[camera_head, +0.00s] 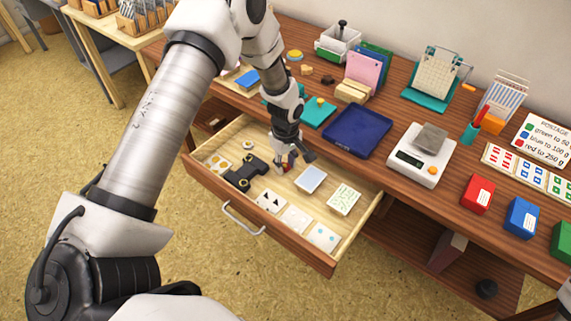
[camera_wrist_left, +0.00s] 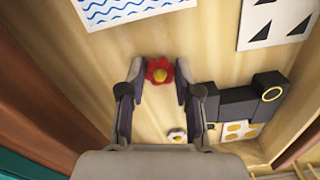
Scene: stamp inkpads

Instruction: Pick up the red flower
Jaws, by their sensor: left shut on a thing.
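The red flower (camera_wrist_left: 159,72) has a yellow centre. In the left wrist view it sits between the two fingertips of my left gripper (camera_wrist_left: 158,78), which is shut on it. In the head view my left gripper (camera_head: 287,164) reaches down into the open wooden drawer (camera_head: 225,196), near its middle. There the flower is mostly hidden by the fingers. I cannot tell whether the flower still touches the drawer floor. My right gripper is not in view.
The desk above carries a dark blue tray (camera_head: 357,131) and a scale (camera_head: 421,154).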

